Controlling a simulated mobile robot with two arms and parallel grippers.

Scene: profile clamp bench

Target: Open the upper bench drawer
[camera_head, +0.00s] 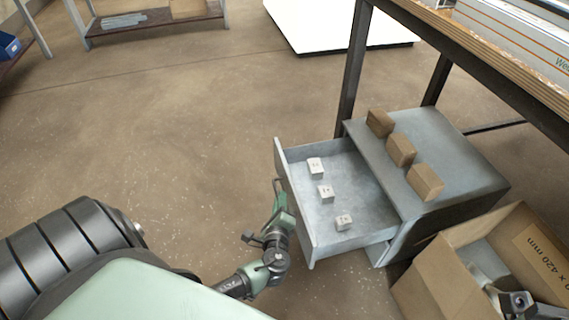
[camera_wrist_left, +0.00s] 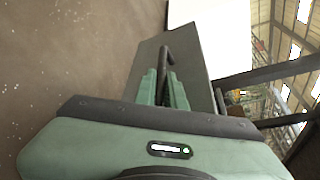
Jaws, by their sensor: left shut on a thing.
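The upper bench drawer (camera_head: 352,177) is a grey metal tray, pulled well out of the grey cabinet (camera_head: 455,160) under the bench. Three small pale blocks lie inside it, one of them a marked block (camera_head: 315,168). My left gripper (camera_head: 279,190) is at the outer side of the drawer front, shut on its handle. In the left wrist view, the green fingers (camera_wrist_left: 163,88) close around the dark bar handle (camera_wrist_left: 167,57), with the grey drawer front behind. The handle is partly hidden by the fingers.
Three brown boxes, one a small carton (camera_head: 400,150), stand on the cabinet top. An open cardboard box (camera_head: 440,285) stands close to the drawer's lower right. The bench leg (camera_head: 353,75) rises behind the drawer. The floor (camera_head: 190,130) to the left is clear.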

